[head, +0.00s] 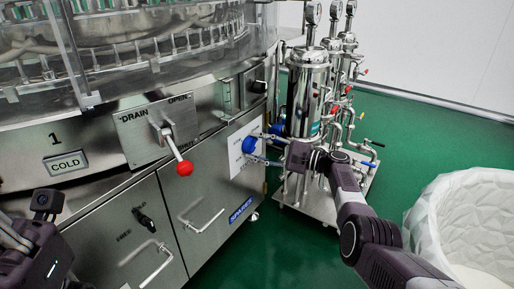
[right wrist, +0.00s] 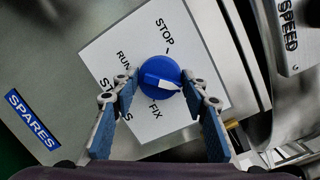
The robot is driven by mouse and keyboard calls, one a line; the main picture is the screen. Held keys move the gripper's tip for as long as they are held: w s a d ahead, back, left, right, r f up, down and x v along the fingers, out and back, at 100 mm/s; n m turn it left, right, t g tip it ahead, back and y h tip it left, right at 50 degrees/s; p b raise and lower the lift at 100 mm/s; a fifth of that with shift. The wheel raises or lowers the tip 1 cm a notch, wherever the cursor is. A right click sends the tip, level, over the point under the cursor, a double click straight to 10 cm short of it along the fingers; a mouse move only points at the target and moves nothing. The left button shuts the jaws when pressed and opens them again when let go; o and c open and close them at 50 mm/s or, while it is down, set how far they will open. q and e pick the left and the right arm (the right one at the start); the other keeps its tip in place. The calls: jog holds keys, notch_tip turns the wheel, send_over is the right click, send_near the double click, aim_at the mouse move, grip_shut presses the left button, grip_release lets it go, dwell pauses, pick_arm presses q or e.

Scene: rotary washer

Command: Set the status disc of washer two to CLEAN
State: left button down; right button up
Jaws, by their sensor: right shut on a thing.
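A round blue disc (right wrist: 161,77) with a white pointer sits on a white plate (right wrist: 115,48) on the machine's side. In the right wrist view the plate reads STOP, RUN and FIX, with another word partly hidden by a finger. No CLEAN mark is readable. The pointer points right and slightly down, to no readable word. In the head view the disc (head: 249,145) is small beside my gripper. My right gripper (right wrist: 160,98) has its blue-padded fingers on either side of the disc and is shut on it. My left gripper (head: 14,238) shows only partly at lower left.
The steel machine carries a 1, a COLD plate (head: 66,163), a DRAIN/OPEN lever with a red knob (head: 184,168), cabinet handles and a blue SPARES label (head: 241,210). A steel filter cart (head: 308,95) stands close behind my right arm. A white bin (head: 450,190) is at right; green floor lies between.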

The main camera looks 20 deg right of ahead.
dwell(0.4)
jog(key=o, duration=1.2)
jog(key=shift+c, duration=0.2)
jog(key=v, duration=1.2)
